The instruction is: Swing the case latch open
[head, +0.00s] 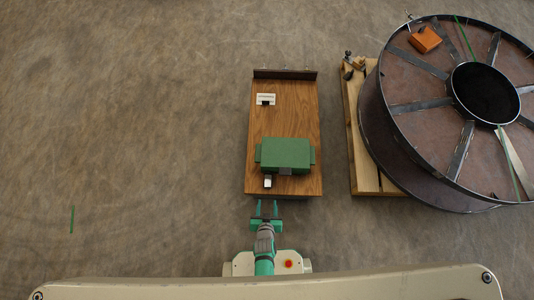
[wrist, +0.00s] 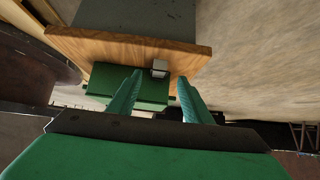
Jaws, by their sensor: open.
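The green case (head: 286,152) sits on the near half of a wooden table, with a small tab at each end. A small dark grey piece (head: 285,171) is at its near edge. A small pale block (head: 268,182) stands just in front of the case, left of that piece. I cannot tell for sure which is the latch. My gripper (head: 267,208) is open and empty, just off the table's near edge, roughly in line with the pale block. In the wrist view a grey block (wrist: 159,68) shows between the fingertips, apart from them, with the green case (wrist: 110,78) behind it.
The wooden table (head: 285,120) has a dark raised strip at its far edge. A white plate with a dark part (head: 265,99) lies at its far left. A large steel reel (head: 400,135) on a wooden pallet (head: 363,170) stands to the right.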

